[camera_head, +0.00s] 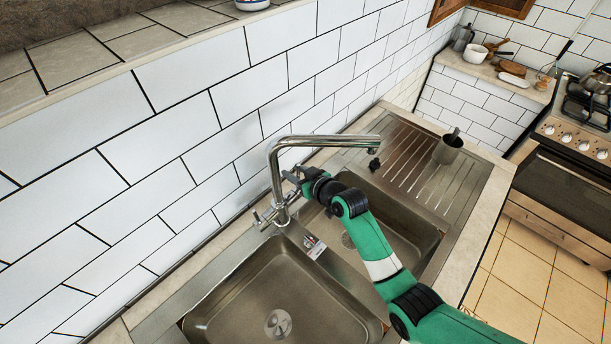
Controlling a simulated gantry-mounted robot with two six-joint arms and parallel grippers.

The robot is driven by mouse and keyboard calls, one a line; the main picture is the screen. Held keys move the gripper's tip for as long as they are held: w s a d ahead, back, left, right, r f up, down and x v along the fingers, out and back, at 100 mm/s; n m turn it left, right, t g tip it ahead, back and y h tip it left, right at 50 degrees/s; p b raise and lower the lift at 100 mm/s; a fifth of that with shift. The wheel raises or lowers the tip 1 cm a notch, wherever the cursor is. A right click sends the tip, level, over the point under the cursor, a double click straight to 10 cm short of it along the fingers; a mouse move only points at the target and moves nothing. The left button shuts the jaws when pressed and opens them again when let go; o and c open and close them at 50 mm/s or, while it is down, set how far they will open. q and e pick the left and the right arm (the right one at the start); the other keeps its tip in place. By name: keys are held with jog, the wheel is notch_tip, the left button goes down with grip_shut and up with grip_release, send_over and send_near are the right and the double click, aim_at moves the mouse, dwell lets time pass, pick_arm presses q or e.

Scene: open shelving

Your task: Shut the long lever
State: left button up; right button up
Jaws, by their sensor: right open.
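A chrome tap (276,180) with a tall, squared spout stands at the back of the sink, between its two basins. A short chrome handle (261,217) sticks out at the left of the tap's base. My green and black right arm reaches in from the lower right. My right gripper (292,176) is open beside the tap's upright, under the spout. The gripper partly hides the right side of the tap, so a lever there cannot be made out clearly. Whether the gripper touches the tap, I cannot tell. My left gripper is not in view.
The near basin (235,300) is empty. A metal cup (448,148) stands on the ribbed drainboard (405,165). A small dark object (374,164) lies near the far basin. The white tiled wall (190,125) is close behind the tap. A stove (570,135) stands at the far right.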

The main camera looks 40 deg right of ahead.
jog(key=d+p+v, duration=0.1)
jog(key=p+v, duration=0.2)
jog(key=v, duration=0.7)
jog(key=shift+a, duration=0.5)
jog(key=shift+s+r, duration=0.15)
